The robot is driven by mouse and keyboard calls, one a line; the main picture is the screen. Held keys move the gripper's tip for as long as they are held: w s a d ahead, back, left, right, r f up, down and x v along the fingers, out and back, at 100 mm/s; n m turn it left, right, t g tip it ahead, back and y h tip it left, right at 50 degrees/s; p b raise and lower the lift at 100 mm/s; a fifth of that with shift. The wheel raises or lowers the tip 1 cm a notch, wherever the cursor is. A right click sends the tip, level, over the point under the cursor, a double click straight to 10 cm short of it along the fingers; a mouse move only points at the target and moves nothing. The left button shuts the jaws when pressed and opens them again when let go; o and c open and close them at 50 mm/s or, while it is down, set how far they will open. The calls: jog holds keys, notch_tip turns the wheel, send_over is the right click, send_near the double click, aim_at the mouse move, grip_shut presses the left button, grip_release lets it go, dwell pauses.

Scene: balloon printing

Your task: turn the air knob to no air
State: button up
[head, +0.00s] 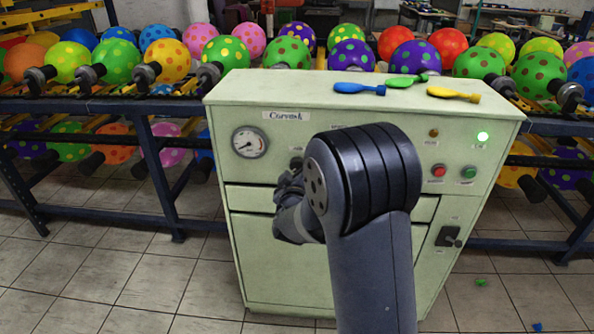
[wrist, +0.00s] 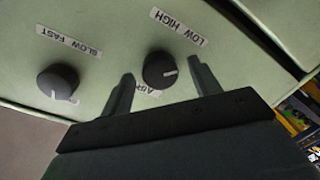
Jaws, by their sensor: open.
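A round black knob (wrist: 160,70) with a white pointer mark is on the pale green panel in the wrist view. It has a "LOW HIGH" label, upside down in that view. A second label beside it is partly hidden by my gripper, so I cannot read for sure that it is the air knob. My gripper (wrist: 161,74) is open, one finger on each side of this knob, with gaps showing. In the head view, my gripper (head: 288,184) is at the front of the green cabinet (head: 285,265), partly hidden by my arm.
Another black knob (wrist: 58,81), labelled "SLOW FAST", sits left in the wrist view. The cabinet has a gauge (head: 249,142), a red button (head: 439,171), a green button (head: 469,172) and a lit green lamp (head: 483,137). Flat balloons (head: 360,88) lie on top. Balloon racks stand behind.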

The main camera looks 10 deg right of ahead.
jog(key=v, duration=1)
jog(key=shift+s, duration=0.3)
jog(key=shift+w, duration=0.1)
jog(key=x, duration=1)
jog(key=shift+w, duration=0.35)
jog(key=shift+m, duration=0.3)
